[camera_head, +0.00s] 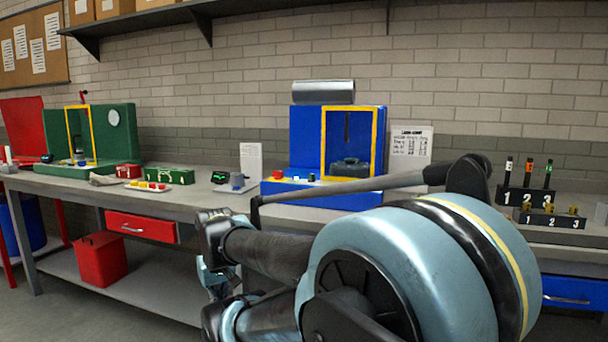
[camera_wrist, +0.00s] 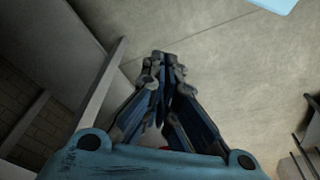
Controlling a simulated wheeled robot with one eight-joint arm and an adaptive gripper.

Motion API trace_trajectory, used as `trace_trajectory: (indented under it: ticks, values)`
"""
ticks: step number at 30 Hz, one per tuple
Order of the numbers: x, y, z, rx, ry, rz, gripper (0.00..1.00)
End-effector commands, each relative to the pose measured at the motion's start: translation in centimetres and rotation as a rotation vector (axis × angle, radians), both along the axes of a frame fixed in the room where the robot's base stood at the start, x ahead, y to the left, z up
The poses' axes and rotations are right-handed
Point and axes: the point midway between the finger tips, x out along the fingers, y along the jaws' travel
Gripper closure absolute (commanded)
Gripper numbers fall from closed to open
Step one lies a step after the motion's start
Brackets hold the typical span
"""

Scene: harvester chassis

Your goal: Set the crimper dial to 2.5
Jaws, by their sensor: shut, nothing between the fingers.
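Two framed machines stand on the workbench in the head view. The green machine (camera_head: 115,140) at the left has a yellow frame and a round pale disc (camera_head: 114,118) on its right panel. The blue machine (camera_head: 305,135) in the middle has a yellow frame, a silver cylinder on top and small coloured controls (camera_head: 298,177) at its front left. No label shows which is the crimper, and I cannot read any dial setting. My gripper (camera_wrist: 163,56) is shut and empty in the wrist view, over the floor. It is away from both machines.
The workbench (camera_head: 200,197) runs along the brick wall, with a red drawer (camera_head: 141,227) below. A red bin (camera_head: 98,258) stands on its lower shelf. A printed chart (camera_head: 409,147) stands beside the blue machine. Numbered black racks (camera_head: 527,197) stand at the right. My arm hides part of the bench front.

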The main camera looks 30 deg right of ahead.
Motion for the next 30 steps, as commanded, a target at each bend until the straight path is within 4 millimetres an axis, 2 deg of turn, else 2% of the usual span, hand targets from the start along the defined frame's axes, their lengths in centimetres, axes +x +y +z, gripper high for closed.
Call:
trace_trajectory:
  ticks: [5,7,11,20,30]
  values:
    - [0.0,0.0,0.0,0.000,0.000,0.001,1.00]
    - [-0.6,-0.1,0.8,-0.004,-0.011,0.007,1.00]
    - [0.7,-0.7,3.0,-0.027,-0.004,0.056,1.00]
    - [7.2,-5.0,12.8,-0.134,0.042,0.312,1.00]
    - [14.8,-12.3,22.9,-0.232,0.132,0.628,1.00]
